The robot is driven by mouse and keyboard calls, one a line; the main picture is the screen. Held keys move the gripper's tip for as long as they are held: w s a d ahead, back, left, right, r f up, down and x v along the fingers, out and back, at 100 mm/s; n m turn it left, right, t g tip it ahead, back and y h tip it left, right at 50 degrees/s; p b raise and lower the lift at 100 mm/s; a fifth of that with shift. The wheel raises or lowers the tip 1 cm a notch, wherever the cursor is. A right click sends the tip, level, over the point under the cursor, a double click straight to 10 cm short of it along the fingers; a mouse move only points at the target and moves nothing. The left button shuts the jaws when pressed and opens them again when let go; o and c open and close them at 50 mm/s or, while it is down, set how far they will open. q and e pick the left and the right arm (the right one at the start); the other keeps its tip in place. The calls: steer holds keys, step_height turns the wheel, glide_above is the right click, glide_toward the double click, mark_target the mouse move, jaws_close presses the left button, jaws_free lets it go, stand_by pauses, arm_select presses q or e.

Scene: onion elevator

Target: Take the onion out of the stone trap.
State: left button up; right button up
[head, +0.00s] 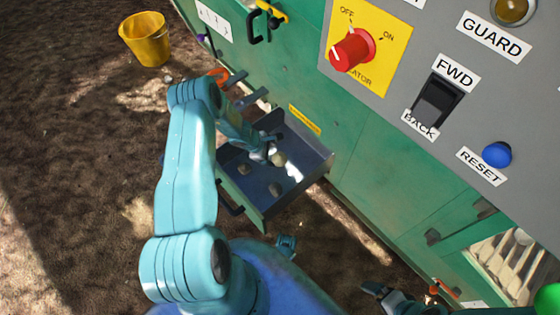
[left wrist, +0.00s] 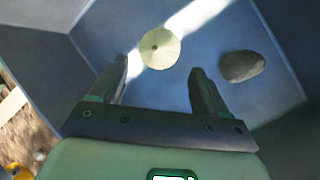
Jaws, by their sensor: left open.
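The stone trap (head: 262,214) is an open drawer-like tray pulled out of the green machine, with a grey-blue inside. The onion (head: 278,159) lies in it, pale yellow and round. In the left wrist view the onion (left wrist: 159,48) is just beyond the fingertips, roughly centred between them. My left gripper (head: 268,152) reaches down into the trap beside the onion. It is open and empty, and its fingers (left wrist: 160,78) are apart. My right gripper (head: 375,289) seems to show at the bottom, partly cut off; its jaws are unclear.
A grey stone (left wrist: 242,66) lies right of the onion in the left wrist view. The trap's walls enclose my left gripper. A yellow bucket (head: 146,40) stands on the brown ground. The control panel (head: 400,75) is at the upper right.

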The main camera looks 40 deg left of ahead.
arm_select(q)
steer(key=b+x, duration=0.3)
steer(key=x, duration=0.3)
steer(key=shift+f, duration=0.2)
steer(key=c, duration=0.9)
